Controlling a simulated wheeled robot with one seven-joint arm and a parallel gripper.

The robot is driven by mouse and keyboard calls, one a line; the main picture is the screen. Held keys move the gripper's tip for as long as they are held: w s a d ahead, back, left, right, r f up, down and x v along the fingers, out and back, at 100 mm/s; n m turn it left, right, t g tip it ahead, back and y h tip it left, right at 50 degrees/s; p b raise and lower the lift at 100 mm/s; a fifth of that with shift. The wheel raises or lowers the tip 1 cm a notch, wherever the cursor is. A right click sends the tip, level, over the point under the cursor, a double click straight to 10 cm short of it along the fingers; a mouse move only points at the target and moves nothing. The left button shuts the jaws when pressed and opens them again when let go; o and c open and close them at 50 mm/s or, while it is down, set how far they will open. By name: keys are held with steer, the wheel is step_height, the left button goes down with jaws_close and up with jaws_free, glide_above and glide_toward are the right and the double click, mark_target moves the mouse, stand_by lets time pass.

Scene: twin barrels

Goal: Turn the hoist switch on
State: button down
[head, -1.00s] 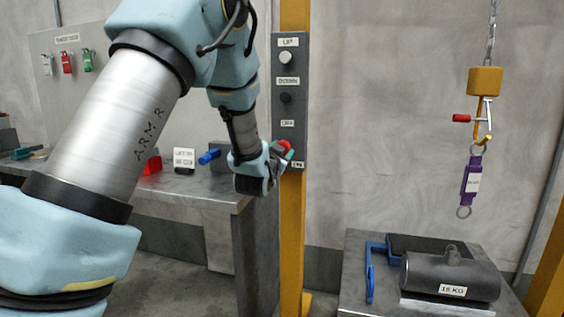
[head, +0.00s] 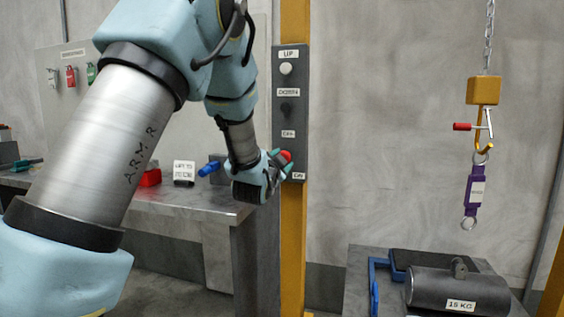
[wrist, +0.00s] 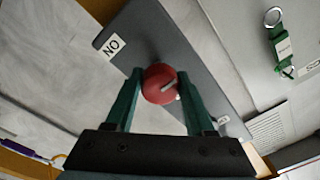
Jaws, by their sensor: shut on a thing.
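The hoist switch is a red knob (head: 286,156) low on a grey control panel (head: 290,118), between the OFF label (head: 288,134) and the ON label (head: 298,176). My gripper (head: 278,159) is at the knob from the left. In the wrist view, the green fingers of my gripper (wrist: 160,78) are shut on the sides of the red knob (wrist: 154,80). A pale line on the knob lies toward its right side, away from the ON label (wrist: 112,47). Part of the knob is hidden by the fingers in the head view.
The panel is fixed to a yellow post (head: 292,240). A workbench (head: 215,208) stands to the left. On the right, a hoist hook (head: 485,140) holds a purple strap (head: 475,190) above a 15 KG weight (head: 455,288) on a table.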

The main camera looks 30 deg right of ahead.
steer(key=shift+w, duration=0.1)
steer(key=shift+c, duration=1.4)
jaws_free()
steer(key=b+v, duration=0.2)
steer(key=v, duration=0.9)
